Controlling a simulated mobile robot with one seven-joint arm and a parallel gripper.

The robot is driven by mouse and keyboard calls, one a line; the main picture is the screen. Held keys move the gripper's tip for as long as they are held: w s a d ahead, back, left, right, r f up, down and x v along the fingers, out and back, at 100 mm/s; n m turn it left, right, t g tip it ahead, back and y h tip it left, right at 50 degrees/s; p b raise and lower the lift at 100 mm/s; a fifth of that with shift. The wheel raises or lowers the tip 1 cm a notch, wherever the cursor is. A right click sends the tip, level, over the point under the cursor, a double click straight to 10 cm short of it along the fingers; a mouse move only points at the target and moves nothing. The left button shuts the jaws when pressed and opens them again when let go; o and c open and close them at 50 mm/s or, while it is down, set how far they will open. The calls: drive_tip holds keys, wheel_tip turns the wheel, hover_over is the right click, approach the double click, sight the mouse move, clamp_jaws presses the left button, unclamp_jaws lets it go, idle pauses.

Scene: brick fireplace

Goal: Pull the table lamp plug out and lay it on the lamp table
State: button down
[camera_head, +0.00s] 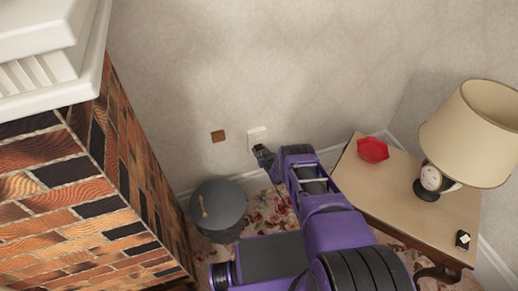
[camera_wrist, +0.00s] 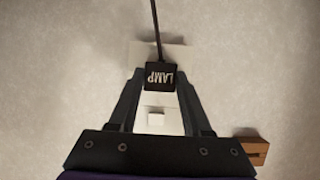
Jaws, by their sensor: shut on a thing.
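A black plug (camera_wrist: 160,78) marked LAMP sits between the fingertips of my gripper (camera_wrist: 160,88), which is shut on it. A thin dark cord runs up from it in the wrist view. The plug is in front of a white wall socket plate (camera_wrist: 178,56), also visible in the head view (camera_head: 257,134); I cannot tell whether its pins are in the socket. My gripper (camera_head: 263,155) is at the wall, just below the plate. The lamp table (camera_head: 400,185) is to the right. The table lamp (camera_head: 475,130), with a cream shade, stands on it.
A red object (camera_head: 372,149) lies near the table's back left, and a small dark object (camera_head: 462,239) at its front right. Bare tabletop shows between them. A grey lidded bin (camera_head: 218,203) stands left of my arm, beside the brick fireplace (camera_head: 90,180). A brown wall fitting (camera_head: 217,136) is left of the socket.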

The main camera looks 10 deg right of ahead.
drive_tip(key=s+d+p, duration=0.1)
drive_tip(key=s+p, duration=0.2)
drive_tip(key=s, duration=0.3)
drive_tip(key=shift+p, duration=0.3)
idle(0.8)
drive_tip(key=shift+d, duration=0.1)
drive_tip(key=shift+d, duration=0.1)
idle(1.3)
